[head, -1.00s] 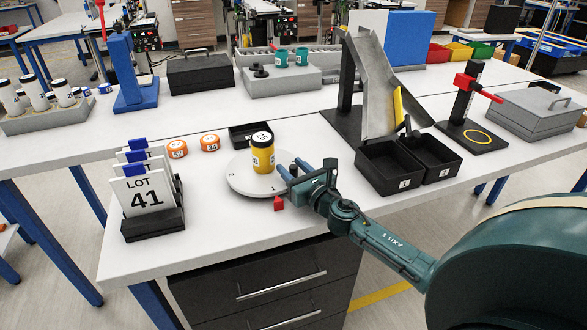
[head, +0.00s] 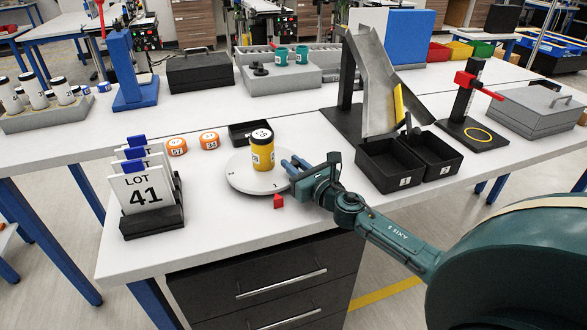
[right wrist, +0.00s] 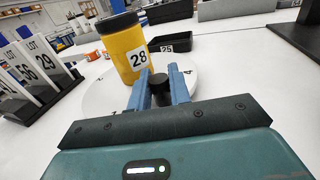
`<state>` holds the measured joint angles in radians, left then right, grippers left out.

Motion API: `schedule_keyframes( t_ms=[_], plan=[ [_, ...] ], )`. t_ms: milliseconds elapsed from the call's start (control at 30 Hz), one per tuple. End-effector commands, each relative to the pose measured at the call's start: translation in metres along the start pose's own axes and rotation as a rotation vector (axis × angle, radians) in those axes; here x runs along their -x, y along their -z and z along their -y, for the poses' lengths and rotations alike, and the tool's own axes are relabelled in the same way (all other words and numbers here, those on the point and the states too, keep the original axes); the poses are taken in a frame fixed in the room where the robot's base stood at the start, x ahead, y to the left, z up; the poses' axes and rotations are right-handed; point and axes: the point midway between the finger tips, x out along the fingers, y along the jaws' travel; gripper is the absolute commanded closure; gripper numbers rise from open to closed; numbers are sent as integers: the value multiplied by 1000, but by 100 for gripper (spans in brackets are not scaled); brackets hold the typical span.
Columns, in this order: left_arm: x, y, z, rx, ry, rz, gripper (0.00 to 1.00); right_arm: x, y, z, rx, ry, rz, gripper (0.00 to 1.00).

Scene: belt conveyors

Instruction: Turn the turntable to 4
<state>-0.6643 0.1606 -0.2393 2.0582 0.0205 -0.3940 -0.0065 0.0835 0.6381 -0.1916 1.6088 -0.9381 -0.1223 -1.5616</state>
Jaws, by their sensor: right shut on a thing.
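The turntable (head: 240,183) is a white disc near the table's front edge, with small numbers around its rim. A yellow jar (head: 263,154) with a black lid stands upright on it; its label reads 28 in the right wrist view (right wrist: 125,52). A small red pointer (head: 278,202) sits on the table at the disc's front edge. My right gripper (head: 292,167) is at the disc's right side, its blue fingers shut on a black peg (right wrist: 160,84). A 4 shows on the disc close by in the right wrist view. My left gripper is not in view.
A stand with LOT cards (head: 150,222) is at left. Orange round containers (head: 177,147) and a small black tray (head: 240,134) lie behind the disc. Two black bins (head: 388,168) and a metal chute (head: 378,85) stand at right.

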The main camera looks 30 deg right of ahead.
Motion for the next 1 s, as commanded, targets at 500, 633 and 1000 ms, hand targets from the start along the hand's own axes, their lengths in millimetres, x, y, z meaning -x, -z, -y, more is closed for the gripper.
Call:
schedule_keyframes(
  t_ms=[500,633,1000],
  plan=[
    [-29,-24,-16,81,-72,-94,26,-20,3,21,2,-337,2,100],
    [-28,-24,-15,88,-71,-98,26,-20,0,22,1,-354,-1,100],
    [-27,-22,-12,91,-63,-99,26,-20,0,22,0,-354,-1,72]
  ],
)
